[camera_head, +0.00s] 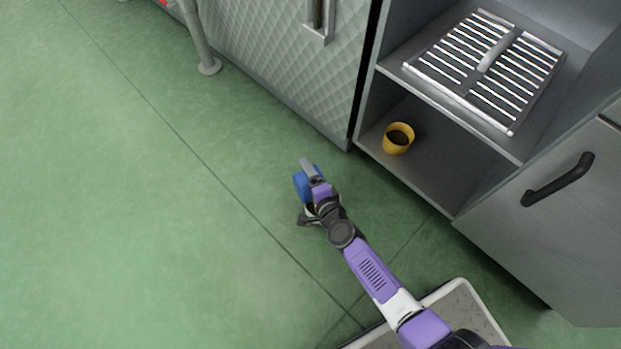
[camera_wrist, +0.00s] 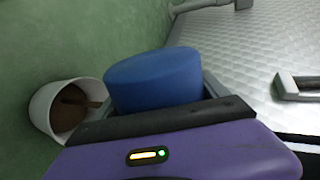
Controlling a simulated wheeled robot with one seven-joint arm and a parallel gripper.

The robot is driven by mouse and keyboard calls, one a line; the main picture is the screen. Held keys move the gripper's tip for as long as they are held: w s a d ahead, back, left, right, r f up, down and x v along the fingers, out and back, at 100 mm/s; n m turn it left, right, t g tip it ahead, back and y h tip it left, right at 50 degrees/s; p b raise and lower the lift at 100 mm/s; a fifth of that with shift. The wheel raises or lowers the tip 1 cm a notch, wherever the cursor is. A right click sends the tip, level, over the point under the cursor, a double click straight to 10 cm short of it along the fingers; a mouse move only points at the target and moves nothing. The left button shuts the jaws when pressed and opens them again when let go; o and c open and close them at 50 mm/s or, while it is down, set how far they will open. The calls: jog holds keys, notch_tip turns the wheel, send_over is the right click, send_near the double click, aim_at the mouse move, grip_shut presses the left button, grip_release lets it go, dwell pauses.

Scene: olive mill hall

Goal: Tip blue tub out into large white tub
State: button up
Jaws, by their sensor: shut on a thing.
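The blue tub (camera_head: 300,187) is in my gripper (camera_head: 311,178), held out over the green floor in front of the cabinets. In the wrist view the blue tub (camera_wrist: 155,80) fills the middle, between the jaws. Its smooth blue surface shows; its opening and any contents do not. A white tub (camera_wrist: 43,108) shows to its left in the wrist view, with brown matter and a brown strip-like piece inside. I cannot make out the white tub clearly in the head view.
A yellow cup (camera_head: 397,144) with dark contents stands on the low shelf at right. A slatted metal rack (camera_head: 490,68) lies on the shelf above. A quilted metal cabinet (camera_head: 285,55) stands behind my gripper. The green floor (camera_head: 110,230) at left is clear.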

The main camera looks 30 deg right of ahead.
jog(key=shift+w+r, duration=0.15)
jog(key=shift+r, duration=0.25)
jog(key=shift+a+r, duration=0.1)
